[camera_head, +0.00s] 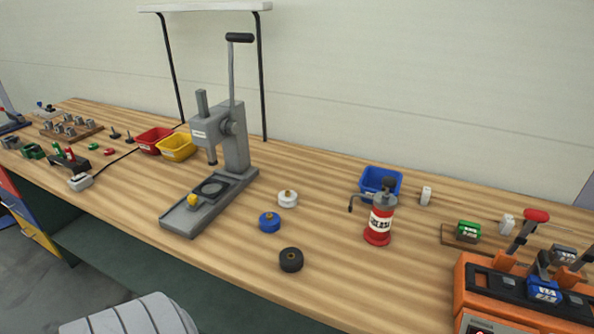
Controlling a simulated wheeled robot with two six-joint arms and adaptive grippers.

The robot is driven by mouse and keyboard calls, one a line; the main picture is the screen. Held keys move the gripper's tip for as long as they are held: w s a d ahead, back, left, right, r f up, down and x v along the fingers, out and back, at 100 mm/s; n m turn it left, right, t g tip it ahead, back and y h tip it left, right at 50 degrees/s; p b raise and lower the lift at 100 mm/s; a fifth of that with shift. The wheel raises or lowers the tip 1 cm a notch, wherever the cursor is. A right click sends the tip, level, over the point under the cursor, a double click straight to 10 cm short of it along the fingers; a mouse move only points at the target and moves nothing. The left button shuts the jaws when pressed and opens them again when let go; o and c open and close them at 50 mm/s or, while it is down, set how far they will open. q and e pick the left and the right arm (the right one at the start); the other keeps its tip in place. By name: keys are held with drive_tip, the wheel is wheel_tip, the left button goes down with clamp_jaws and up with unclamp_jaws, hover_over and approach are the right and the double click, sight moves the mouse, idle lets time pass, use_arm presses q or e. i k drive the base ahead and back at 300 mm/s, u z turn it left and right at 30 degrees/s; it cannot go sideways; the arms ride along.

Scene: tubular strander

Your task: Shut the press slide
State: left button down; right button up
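The grey press (236,145) stands on the wooden bench left of the picture's middle, with its lever and dark handle (239,38) raised. Its base rail (185,220) runs out toward the bench's front edge. The press slide (212,188) lies on this rail, with a dark round recess and a yellow knob (193,200) at its front. The recess appears a little in front of the ram (212,158), so the slide looks at least partly out. Neither of my grippers is in view.
White (287,199), blue (269,222) and black (291,260) round pieces lie right of the press. Red (154,140) and yellow (177,147) bins stand behind left. A red canister (379,222), blue bin (391,174) and orange lever unit (470,290) are right. A shelf frame (205,6) stands behind.

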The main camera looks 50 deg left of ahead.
sight(206, 191)
drive_tip(key=z, duration=0.6)
drive_tip(key=k, duration=1.15)
drive_tip(key=u, duration=1)
